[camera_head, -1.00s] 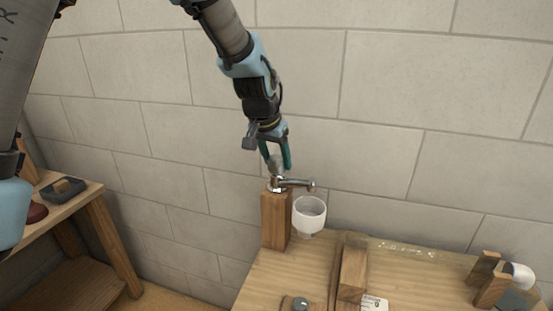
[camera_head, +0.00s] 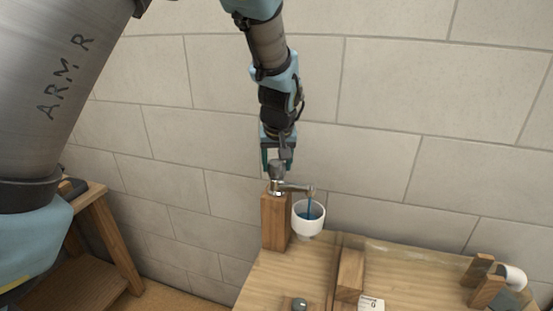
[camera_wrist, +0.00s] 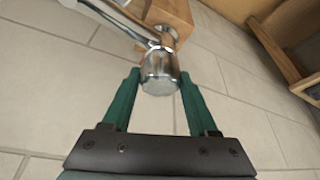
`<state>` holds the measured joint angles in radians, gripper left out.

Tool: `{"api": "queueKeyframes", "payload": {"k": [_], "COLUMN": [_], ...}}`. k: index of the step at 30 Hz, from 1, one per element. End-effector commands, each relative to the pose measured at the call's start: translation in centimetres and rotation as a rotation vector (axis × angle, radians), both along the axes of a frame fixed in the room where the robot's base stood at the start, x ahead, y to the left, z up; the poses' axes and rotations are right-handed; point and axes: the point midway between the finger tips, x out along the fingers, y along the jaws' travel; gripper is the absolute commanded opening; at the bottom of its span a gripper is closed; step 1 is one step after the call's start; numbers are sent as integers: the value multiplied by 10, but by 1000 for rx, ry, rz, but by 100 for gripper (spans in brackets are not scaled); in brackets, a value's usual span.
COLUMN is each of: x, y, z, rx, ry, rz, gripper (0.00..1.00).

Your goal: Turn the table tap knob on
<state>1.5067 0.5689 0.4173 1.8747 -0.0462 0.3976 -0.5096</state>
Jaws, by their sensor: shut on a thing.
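The table tap (camera_head: 292,188) is chrome and stands on an upright wooden block (camera_head: 275,222). Its spout points right over a white cup (camera_head: 308,219), and a blue stream runs from the spout into the cup. My gripper (camera_head: 278,166) comes down from above with its green fingers at the knob. In the wrist view the round chrome knob (camera_wrist: 159,72) sits between the two green fingers of my gripper (camera_wrist: 158,85). The gripper is shut on the knob. The far side of the knob is hidden in the wrist view.
The wooden table (camera_head: 290,264) holds a raised wooden strip (camera_head: 350,275), a small grey knob (camera_head: 299,304) and a white pipe end (camera_head: 513,276) on wooden blocks. A wooden shelf unit (camera_head: 103,222) stands at the left. A block wall (camera_head: 400,120) rises behind the tap.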

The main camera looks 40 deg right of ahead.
Motion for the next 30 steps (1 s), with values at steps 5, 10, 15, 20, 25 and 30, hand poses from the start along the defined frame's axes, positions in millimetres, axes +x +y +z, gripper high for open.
{"api": "queueKeyframes", "payload": {"k": [5,10,15,20,25,30], "x": [-1,-1,-1,-1,-1,-1], "y": [-2,-2,-2,-3,-2,-2], "z": [3,2,2,2,1,1], "rx": [2,2,-1,0,-1,-1], "ry": [-3,-3,-1,-1,0,2], "rz": [163,314,441,529,591,621], "gripper": [4,4,4,4,4,4]}}
